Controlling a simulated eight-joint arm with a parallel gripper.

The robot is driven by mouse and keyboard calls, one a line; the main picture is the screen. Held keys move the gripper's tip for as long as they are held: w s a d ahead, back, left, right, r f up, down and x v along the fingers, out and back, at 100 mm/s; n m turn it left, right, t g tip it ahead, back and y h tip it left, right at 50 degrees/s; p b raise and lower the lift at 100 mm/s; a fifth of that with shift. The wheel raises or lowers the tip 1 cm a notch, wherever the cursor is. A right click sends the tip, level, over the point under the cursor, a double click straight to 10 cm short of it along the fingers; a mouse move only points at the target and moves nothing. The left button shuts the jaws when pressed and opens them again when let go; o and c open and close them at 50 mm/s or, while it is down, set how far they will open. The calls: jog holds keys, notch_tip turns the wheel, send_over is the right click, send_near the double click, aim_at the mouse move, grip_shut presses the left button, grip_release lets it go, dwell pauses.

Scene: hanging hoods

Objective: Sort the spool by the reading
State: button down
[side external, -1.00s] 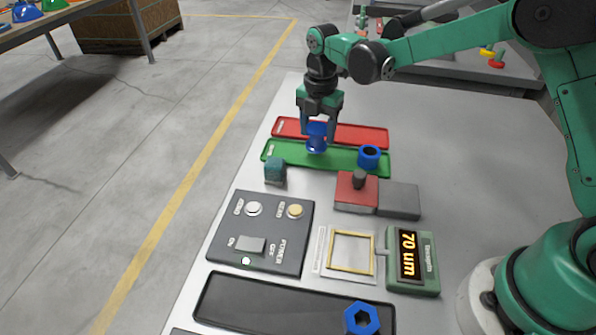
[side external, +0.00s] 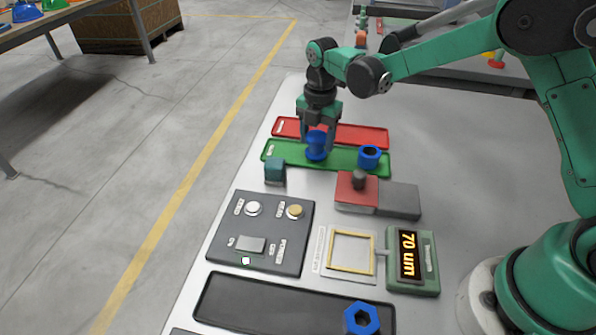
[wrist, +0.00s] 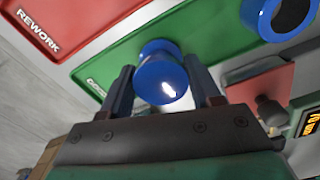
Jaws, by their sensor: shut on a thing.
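A blue spool (side external: 316,148) stands at the green tray (side external: 341,157), towards its left part. My gripper (side external: 318,140) is lowered over it from above and shut on it. In the wrist view the spool (wrist: 160,76) sits between my two fingers, over the green tray (wrist: 205,30). I cannot tell whether its base touches the tray floor. The red tray (side external: 360,134), marked REWORK in the wrist view, lies just behind. The gauge display (side external: 411,262) reads 70 um, beside an empty yellow square frame (side external: 352,251).
A blue ring-like part (side external: 369,157) is in the green tray's right part. A blue hex part (side external: 361,318) lies at the dark front tray (side external: 270,303). A teal block (side external: 275,171), a red-and-grey block with a knob (side external: 357,190) and a button panel (side external: 262,232) stand nearby.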

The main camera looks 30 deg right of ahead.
aim_at(318, 136)
jog(key=shift+f, duration=0.25)
jog(key=shift+c, duration=0.5)
grip_release()
notch_tip(318, 136, up, 6)
jog(key=shift+f, duration=0.2)
jog(key=s+d+r+m+t, duration=0.1)
jog(key=s+r+m+t, duration=0.2)
jog(key=s+m, duration=0.4)
jog(key=s+d+r+m+t, duration=0.1)
jog(key=s+r+m+t, duration=0.2)
jog(key=s+m, duration=0.5)
jog(key=m+t, duration=0.1)
jog(key=m, duration=0.7)
jog(key=shift+d, duration=0.15)
